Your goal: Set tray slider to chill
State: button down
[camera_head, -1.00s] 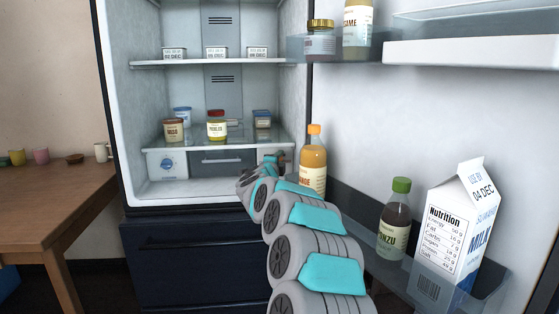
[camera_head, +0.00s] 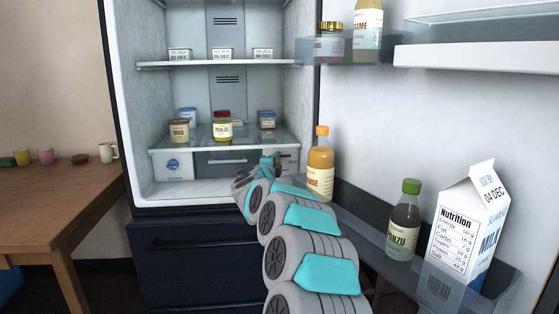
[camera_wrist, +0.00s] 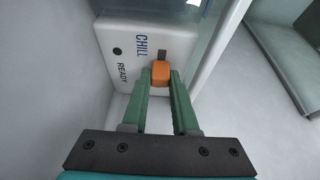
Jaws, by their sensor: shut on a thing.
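The tray slider panel (camera_wrist: 182,45) is a white box face at the right end below the glass shelf in the fridge. In the wrist view it bears the labels CHILL (camera_wrist: 140,46) and READY (camera_wrist: 122,73), and a black dot. Its orange slider knob (camera_wrist: 160,74) sits roughly level with the READY label, with a short dark slot showing on the CHILL side. My gripper (camera_wrist: 160,80) is shut on the knob, with one green finger on each side. In the head view my gripper (camera_head: 269,163) is at the panel and hides much of it.
The open fridge door is on the right. Its lower bin holds an orange bottle (camera_head: 320,168), a ponzu bottle (camera_head: 403,222) and a milk carton (camera_head: 462,235), close beside my arm. Jars stand on the glass shelf above. A drawer (camera_head: 225,162) and a dial (camera_head: 173,165) are to the left.

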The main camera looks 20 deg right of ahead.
jog(key=shift+w+a+f, duration=0.1)
jog(key=shift+a+f, duration=0.05)
jog(key=c, duration=0.9)
grip_release()
jog(key=shift+a, duration=0.15)
jog(key=shift+o, duration=1.1)
jog(key=shift+b+v, duration=0.65)
jog(key=shift+v, duration=3.25)
